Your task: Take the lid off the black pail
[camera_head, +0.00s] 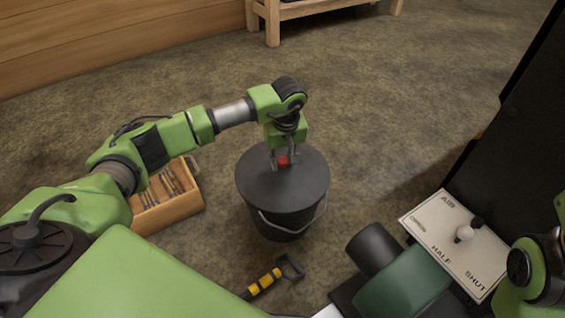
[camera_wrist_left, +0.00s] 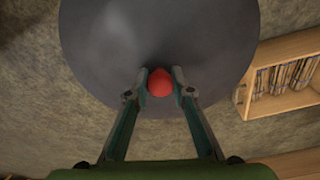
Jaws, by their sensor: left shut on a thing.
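The black pail (camera_head: 284,222) stands upright on the ground in front of me, with its wire handle hanging down at the front. Its round dark lid (camera_head: 257,186) appears to lie flat on the rim. My left gripper (camera_head: 283,161) reaches down over the lid and is shut on the red knob (camera_head: 283,161) at its middle. In the left wrist view the two fingertips (camera_wrist_left: 160,83) are on either side of the red knob (camera_wrist_left: 160,82), with the lid (camera_wrist_left: 160,30) behind it. My right gripper is not in view.
A wooden crate (camera_head: 170,212) of sticks stands left of the pail. A tool with a yellow and black handle (camera_head: 266,281) lies in front. A panel with a lever (camera_head: 455,240) and a dark cabinet stand at the right. Ground behind the pail is clear.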

